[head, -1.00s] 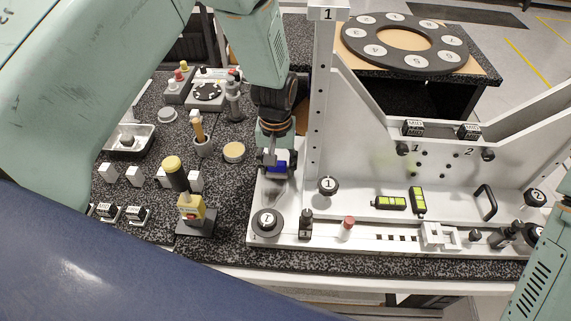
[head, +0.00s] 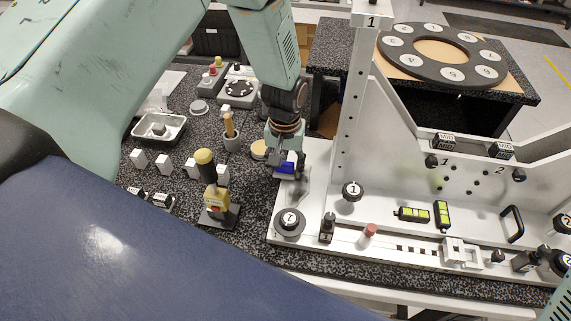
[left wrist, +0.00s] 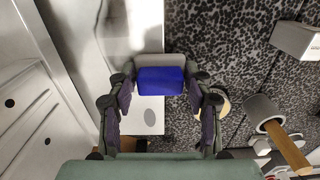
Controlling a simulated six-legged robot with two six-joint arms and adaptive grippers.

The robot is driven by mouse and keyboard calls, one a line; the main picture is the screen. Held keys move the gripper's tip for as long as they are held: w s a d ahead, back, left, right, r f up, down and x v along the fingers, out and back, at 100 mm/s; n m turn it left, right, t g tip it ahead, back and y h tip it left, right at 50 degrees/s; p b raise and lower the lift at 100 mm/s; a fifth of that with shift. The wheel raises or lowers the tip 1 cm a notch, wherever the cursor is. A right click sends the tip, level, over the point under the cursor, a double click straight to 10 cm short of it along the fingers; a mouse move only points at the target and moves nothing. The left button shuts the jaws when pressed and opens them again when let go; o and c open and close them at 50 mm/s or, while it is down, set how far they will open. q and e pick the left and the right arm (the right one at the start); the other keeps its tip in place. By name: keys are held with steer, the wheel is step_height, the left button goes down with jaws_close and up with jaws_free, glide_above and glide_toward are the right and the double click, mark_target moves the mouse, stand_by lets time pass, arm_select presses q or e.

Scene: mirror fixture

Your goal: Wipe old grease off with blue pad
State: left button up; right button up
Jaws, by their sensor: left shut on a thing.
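My left gripper (head: 286,160) is shut on the blue pad (head: 290,168). In the left wrist view the pad (left wrist: 162,80) sits between the fingers, in front of a grey piece. The pad is over the left edge strip of the white fixture base (head: 318,160), left of the tall post; contact cannot be told. A faint grey smear or shadow (head: 297,192) lies on the base below the pad. A faint yellow-green patch (head: 440,180) shows on the fixture's upright wall. I cannot tell which of them is grease. My right gripper is not in view.
The post (head: 350,100) stands close right of the gripper. A cup with a wooden-handled brush (head: 230,138) and a metal tray (head: 160,128) are to the left.

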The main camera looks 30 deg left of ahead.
mark_target(286, 162)
arm_select(q)
steer(key=shift+w+d+r+p, duration=0.15)
steer(key=shift+w+r+p, duration=0.15)
steer(key=shift+r+p, duration=0.35)
steer(key=r+p, duration=0.2)
steer(key=r, duration=0.1)
steer(key=shift+s+a+r+p, duration=0.15)
steer(key=shift+s+a+p, duration=0.05)
steer(key=shift+s+p, duration=0.15)
steer(key=shift+d+r, duration=0.1)
steer(key=shift+r, duration=0.45)
steer(key=shift+w+r, duration=0.15)
steer(key=shift+w, duration=0.15)
steer(key=shift+s+r, duration=0.25)
steer(key=shift+r, duration=0.35)
steer(key=shift+w+r, duration=0.2)
steer(key=shift+r, duration=0.6)
